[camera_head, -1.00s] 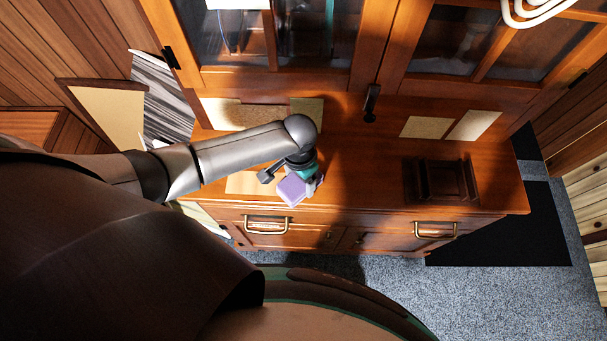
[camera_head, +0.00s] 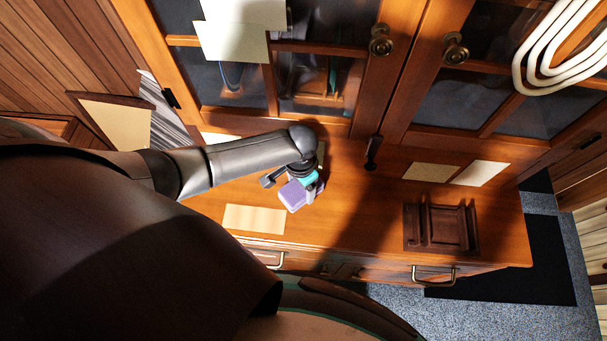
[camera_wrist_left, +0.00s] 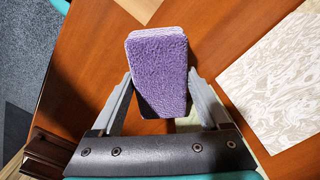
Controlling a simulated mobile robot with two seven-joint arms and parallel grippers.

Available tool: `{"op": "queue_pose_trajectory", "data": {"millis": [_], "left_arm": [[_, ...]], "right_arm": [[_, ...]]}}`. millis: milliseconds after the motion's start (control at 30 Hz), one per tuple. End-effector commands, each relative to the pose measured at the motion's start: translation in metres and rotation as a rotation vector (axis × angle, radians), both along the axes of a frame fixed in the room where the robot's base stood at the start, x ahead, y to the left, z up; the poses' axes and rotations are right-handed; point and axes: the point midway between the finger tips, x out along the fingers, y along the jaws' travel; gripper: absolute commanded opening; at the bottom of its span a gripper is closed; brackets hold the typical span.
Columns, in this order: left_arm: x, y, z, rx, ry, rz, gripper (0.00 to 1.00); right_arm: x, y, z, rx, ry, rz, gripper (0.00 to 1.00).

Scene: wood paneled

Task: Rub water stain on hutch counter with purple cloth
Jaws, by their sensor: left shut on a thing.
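The purple cloth (camera_head: 297,194) is a thick fuzzy pad. My left gripper (camera_head: 305,186) is shut on it, over the left half of the hutch counter (camera_head: 350,220). In the left wrist view the cloth (camera_wrist_left: 160,70) sits between the two grey fingers and hides the wood under it. I cannot tell whether it touches the counter. I cannot make out a clear water stain; a pale tan rectangle (camera_head: 253,219) lies on the counter, to the front left of the cloth. My right gripper is not in view.
A dark wooden stand (camera_head: 440,228) is on the right of the counter. Pale sheets (camera_head: 427,172) lie along the back, and a marbled sheet (camera_wrist_left: 275,80) is beside the cloth. Glass cabinet doors (camera_head: 320,80) rise behind. The counter between cloth and stand is clear.

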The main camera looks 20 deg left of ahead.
Motion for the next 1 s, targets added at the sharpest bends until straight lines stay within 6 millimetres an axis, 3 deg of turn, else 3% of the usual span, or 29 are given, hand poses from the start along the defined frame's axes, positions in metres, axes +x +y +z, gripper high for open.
{"op": "queue_pose_trajectory", "data": {"millis": [67,733,1000], "left_arm": [[0.000,0.002,0.024,0.000,-0.004,-0.002,0.34],[0.000,0.012,0.074,0.000,-0.001,0.006,0.34],[0.000,0.013,0.079,0.000,-0.001,0.006,0.34]], "right_arm": [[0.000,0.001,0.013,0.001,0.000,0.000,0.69],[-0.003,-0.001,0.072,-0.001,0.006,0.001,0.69],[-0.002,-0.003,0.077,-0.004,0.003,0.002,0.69]]}}
